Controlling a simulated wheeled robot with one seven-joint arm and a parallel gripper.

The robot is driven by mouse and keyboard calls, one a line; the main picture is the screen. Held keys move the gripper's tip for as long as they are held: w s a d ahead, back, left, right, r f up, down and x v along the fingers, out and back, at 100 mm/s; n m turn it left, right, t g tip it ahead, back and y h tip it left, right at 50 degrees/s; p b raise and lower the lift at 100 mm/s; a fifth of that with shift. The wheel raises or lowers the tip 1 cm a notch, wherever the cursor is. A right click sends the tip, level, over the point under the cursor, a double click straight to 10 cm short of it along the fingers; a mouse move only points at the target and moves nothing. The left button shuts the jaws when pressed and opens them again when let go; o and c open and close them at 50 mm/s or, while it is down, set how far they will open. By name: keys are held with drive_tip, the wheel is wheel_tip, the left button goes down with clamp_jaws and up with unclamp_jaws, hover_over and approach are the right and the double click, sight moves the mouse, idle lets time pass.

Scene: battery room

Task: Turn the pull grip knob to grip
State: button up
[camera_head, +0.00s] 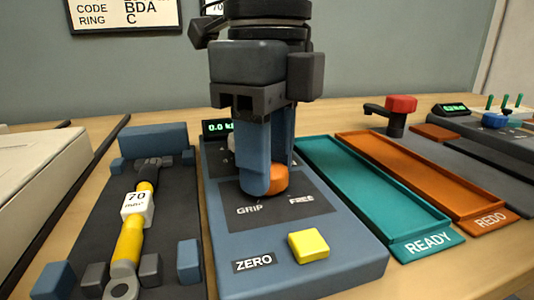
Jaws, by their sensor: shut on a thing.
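The pull grip knob (276,178) is orange and sits on the blue tester box (340,264), above the printed words GRIP and FREE. My gripper (267,176) points down from above and is shut on the knob. Its blue fingers cover much of the knob, so the pointing direction of the knob is hidden. The GRIP label (249,209) is at the lower left of the knob and the FREE label (301,199) at the lower right. A small display (218,127) on the box reads about 0.0, partly hidden by my gripper.
A yellow button (309,246) beside the ZERO label is at the box's front. A fixture with a yellow cable (130,238) tagged 70 lies left. A teal READY tray (345,185) and an orange REDO tray (420,180) lie right, both empty. A red-topped device (400,105) stands behind.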

drive_tip(key=o, duration=1)
drive_tip(key=shift+o, duration=0.2)
wheel_tip(320, 180, up, 8)
drive_tip(key=shift+f+p, duration=0.1)
drive_tip(key=shift+p, duration=1)
